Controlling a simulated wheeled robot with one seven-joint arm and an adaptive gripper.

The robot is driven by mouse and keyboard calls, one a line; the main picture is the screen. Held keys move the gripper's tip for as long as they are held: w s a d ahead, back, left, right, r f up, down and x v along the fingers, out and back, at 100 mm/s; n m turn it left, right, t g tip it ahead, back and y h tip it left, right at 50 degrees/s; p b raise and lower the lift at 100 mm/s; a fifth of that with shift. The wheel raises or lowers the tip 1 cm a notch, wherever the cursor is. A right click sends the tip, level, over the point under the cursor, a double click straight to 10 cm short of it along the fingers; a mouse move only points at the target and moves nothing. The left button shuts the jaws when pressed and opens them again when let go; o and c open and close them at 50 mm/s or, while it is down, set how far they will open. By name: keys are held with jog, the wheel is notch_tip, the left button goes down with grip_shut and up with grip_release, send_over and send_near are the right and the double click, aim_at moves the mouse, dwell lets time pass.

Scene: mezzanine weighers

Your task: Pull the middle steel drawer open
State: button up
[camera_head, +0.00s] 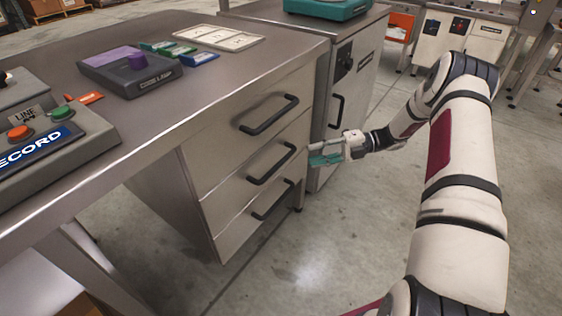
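The steel drawer unit hangs under the bench, with three stacked drawers that all look shut. The middle steel drawer (222,189) has a dark bar handle (271,168). The top drawer (215,140) and the bottom drawer (236,237) have similar handles. My gripper (312,154) reaches in from the right, its teal-tipped fingers pointing left toward the middle handle. The fingers show a gap between them and hold nothing that I can see. A small space seems to lie between the fingertips and the handle.
The steel bench top (190,95) carries a purple-topped device (127,70), several coloured blocks, a white tray (218,38) and a button panel (50,139). A steel cabinet (352,85) with its own handle stands just behind my gripper. The floor before the drawers is clear.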

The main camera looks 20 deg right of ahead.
aim_at(281, 162)
jog(key=b+x, duration=0.2)
jog(key=x, duration=0.9)
jog(key=shift+b, duration=0.3)
grip_shut()
